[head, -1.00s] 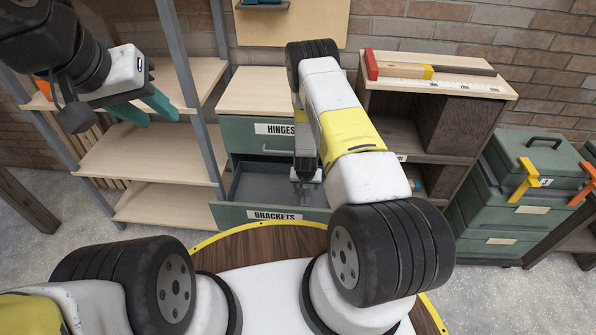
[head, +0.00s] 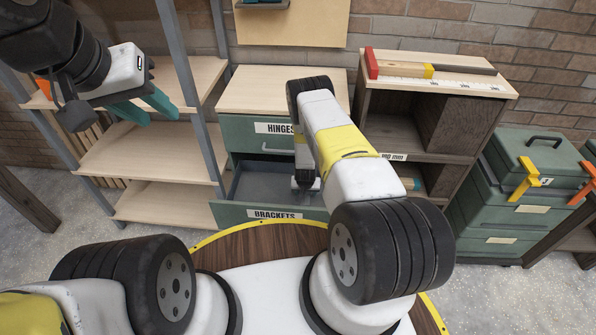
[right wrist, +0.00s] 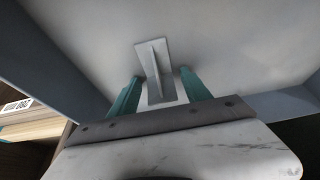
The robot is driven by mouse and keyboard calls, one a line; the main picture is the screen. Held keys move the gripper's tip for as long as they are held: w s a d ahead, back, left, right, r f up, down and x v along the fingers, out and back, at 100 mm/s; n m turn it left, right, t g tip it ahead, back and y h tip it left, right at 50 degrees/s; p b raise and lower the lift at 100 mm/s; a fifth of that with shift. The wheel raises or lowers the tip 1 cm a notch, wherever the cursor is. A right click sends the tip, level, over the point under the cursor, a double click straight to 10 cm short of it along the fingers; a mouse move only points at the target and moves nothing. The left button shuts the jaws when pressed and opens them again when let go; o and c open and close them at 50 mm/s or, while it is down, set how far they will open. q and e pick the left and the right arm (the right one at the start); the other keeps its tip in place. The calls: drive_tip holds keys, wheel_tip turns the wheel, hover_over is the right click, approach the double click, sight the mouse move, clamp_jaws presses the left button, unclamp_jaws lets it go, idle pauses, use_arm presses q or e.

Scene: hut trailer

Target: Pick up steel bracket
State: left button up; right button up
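The steel bracket (right wrist: 155,68) is a grey plate with an upright rib, lying on the drawer floor in the right wrist view. My right gripper (right wrist: 160,75) is open, with one teal finger on each side of the bracket's near part. I see gaps between the fingers and the bracket; it is not gripped. In the head view my right arm reaches into the open BRACKETS drawer (head: 235,213) and hides the bracket and fingers. My left gripper (head: 161,119) is open and empty, raised in front of the shelf rack at the left.
The closed HINGES drawer (head: 250,140) is above the open one. A wooden shelf rack (head: 140,155) stands left, and a cabinet (head: 440,130) stands right with a ruler on top. Green toolboxes (head: 520,190) are further right. The drawer walls surround my right gripper.

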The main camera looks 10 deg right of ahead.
clamp_jaws()
